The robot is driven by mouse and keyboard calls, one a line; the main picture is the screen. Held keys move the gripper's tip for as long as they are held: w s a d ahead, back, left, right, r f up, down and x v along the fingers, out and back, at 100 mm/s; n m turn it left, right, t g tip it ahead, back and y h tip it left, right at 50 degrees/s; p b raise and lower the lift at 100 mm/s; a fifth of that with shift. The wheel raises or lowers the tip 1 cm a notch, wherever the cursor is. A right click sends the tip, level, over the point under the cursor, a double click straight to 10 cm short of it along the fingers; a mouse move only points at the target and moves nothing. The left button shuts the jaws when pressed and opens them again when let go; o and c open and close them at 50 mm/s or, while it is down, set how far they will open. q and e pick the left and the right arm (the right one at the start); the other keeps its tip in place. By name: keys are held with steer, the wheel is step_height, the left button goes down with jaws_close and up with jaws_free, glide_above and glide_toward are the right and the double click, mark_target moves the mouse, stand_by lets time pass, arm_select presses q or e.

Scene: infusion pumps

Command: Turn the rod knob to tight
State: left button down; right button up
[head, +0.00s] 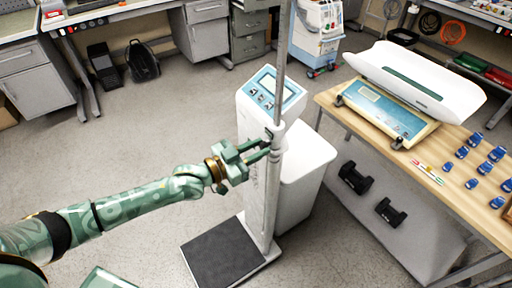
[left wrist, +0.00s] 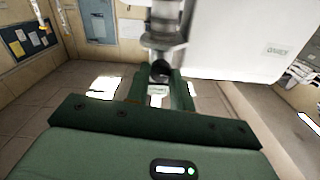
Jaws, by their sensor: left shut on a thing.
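A tall grey rod (head: 281,70) rises from the column of a floor scale in the head view. A pale collar (head: 276,127) sits around the rod near the display's height. My left gripper (head: 266,148) reaches in from the left, its green fingers at the rod just below the collar. In the left wrist view, a dark round knob (left wrist: 161,72) sits between the two green fingers of the left gripper (left wrist: 161,88), below the grey rod fitting (left wrist: 163,35). The gripper is shut on this knob. The knob's turn position cannot be read. My right gripper is not seen.
The scale's display (head: 270,87) stands behind the rod, its dark platform (head: 224,252) on the floor. A wooden table (head: 455,205) at right bears a baby scale (head: 415,82) and several blue items. Black dumbbell-like items (head: 355,178) lie below.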

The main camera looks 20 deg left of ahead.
arm_select(q)
steer(key=m+p, duration=0.1)
steer(key=m, duration=0.3)
steer(key=m+p, duration=0.1)
steer(key=m, duration=0.3)
steer(key=shift+s, duration=0.1)
steer(key=m, duration=0.3)
steer(key=shift+d+f+m, duration=0.1)
steer(key=shift+m, duration=0.2)
steer(key=m, duration=0.4)
steer(key=shift+f+m, duration=0.1)
steer(key=shift+m, duration=0.2)
steer(key=c, duration=1.2)
jaws_free()
